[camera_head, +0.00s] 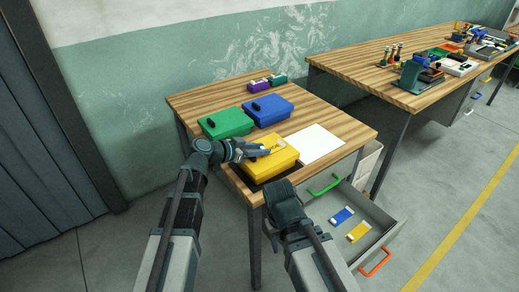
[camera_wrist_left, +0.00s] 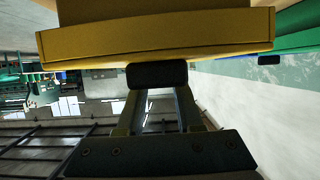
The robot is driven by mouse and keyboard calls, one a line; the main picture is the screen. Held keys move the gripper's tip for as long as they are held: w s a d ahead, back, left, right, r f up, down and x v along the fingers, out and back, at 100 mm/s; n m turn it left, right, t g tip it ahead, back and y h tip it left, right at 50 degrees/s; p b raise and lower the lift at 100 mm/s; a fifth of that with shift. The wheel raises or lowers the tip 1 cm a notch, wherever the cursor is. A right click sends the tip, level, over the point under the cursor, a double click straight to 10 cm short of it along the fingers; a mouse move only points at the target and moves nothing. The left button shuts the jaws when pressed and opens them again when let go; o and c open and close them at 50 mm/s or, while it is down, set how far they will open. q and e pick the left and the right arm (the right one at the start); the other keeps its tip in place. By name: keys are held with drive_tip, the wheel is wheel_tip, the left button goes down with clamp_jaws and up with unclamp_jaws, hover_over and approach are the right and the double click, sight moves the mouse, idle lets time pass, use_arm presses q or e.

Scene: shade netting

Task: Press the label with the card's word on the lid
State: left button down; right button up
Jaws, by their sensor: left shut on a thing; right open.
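A yellow box (camera_head: 272,166) with a closed lid sits at the front of the wooden table. A small pale patch (camera_head: 279,143) shows on its lid. My left gripper (camera_head: 266,150) is at the box's left and top. In the left wrist view the yellow rim (camera_wrist_left: 90,47) is close above, and my left gripper (camera_wrist_left: 157,95) is shut on a black block (camera_wrist_left: 157,75), apparently the box's handle. My right gripper (camera_head: 285,190) is open and empty in front of the table edge. A white card (camera_head: 314,143) lies right of the box; its word is unreadable. Blue (camera_head: 342,216) and yellow (camera_head: 358,232) labels lie in the open drawer (camera_head: 393,217).
Green (camera_head: 229,125) and blue (camera_head: 270,112) boxes stand behind the yellow one. Small purple (camera_head: 259,86) and green (camera_head: 278,80) items stand at the back. Green (camera_head: 323,185) and orange (camera_head: 376,263) handles are at the drawer. A second table (camera_head: 370,60) holds several items.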

use_arm(q)
drive_tip(key=shift+f, duration=0.1)
idle(0.3)
drive_tip(key=shift+c, duration=2.4)
unclamp_jaws()
drive_tip(key=p+v, duration=0.5)
drive_tip(key=v, duration=0.8)
drive_tip(key=shift+s+a+r, duration=0.2)
drive_tip(key=shift+a, duration=0.1)
